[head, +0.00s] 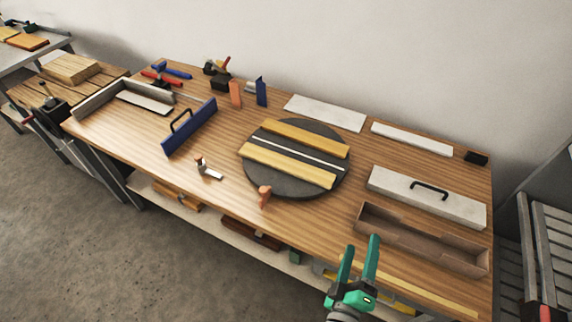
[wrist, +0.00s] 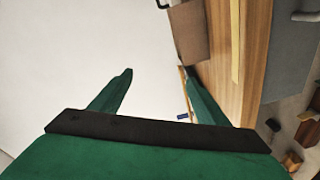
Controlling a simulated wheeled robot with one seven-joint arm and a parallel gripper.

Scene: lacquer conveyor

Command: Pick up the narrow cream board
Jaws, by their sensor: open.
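A narrow cream-white board (head: 411,139) lies at the back right of the wooden workbench (head: 215,185), near the wall. A wider pale board (head: 325,112) lies flat to its left. My gripper (head: 361,252) is open and empty at the front right edge of the bench, well apart from the narrow board. In the wrist view, both green fingers of my gripper (wrist: 157,82) stand apart with nothing between them. I cannot make out the narrow board in the wrist view.
A dark round turntable (head: 264,186) carries yellow boards at the middle. A small black block (head: 476,158) sits right of the board.

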